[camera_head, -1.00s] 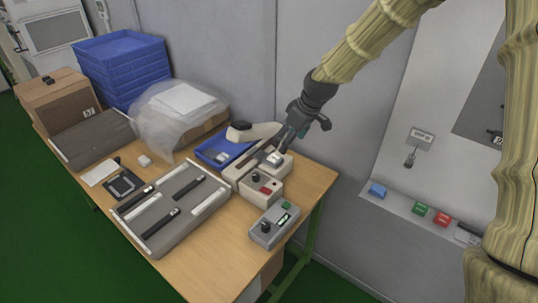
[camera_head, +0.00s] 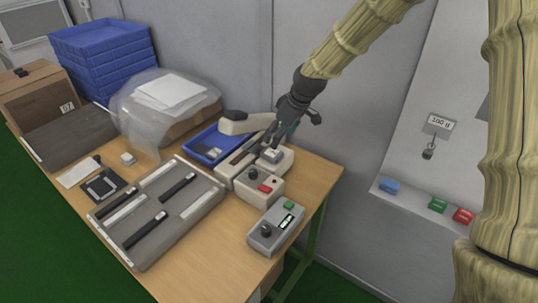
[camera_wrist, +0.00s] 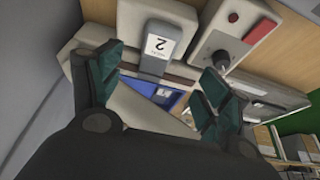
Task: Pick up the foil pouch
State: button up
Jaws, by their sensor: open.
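I cannot tell for sure which thing is the foil pouch. A small grey piece with a white label marked 2 (camera_wrist: 158,45) sits on a beige block, between and beyond my fingers in the wrist view; it looks silvery in the head view (camera_head: 271,156). Dark grey flat pieces (camera_head: 210,152) lie in the small blue tray (camera_head: 196,159) beside the beige device. My gripper (camera_wrist: 158,78) is open, its green fingertips apart with nothing seen held between them. In the head view my gripper (camera_head: 270,146) is above the beige device, partly hiding it.
A beige device (camera_head: 262,186) with a knob and red button and a grey control box (camera_head: 275,228) stand near the table's right edge. A grey slotted tray (camera_head: 150,218) lies left of them. A plastic-covered stack (camera_head: 165,105) and blue crates (camera_head: 105,60) stand behind.

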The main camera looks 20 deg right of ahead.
aim_at(271, 151)
jog(key=shift+d+p+x, duration=0.15)
jog(key=shift+p+x, duration=0.4)
jog(key=shift+x, duration=1.8)
jog(key=shift+d+p+x, duration=0.1)
jog(key=shift+p+x, duration=0.45)
jog(key=shift+x, duration=1.75)
jog(key=shift+s+f, duration=0.1)
jog(key=c, duration=1.1)
jog(key=shift+c, duration=0.2)
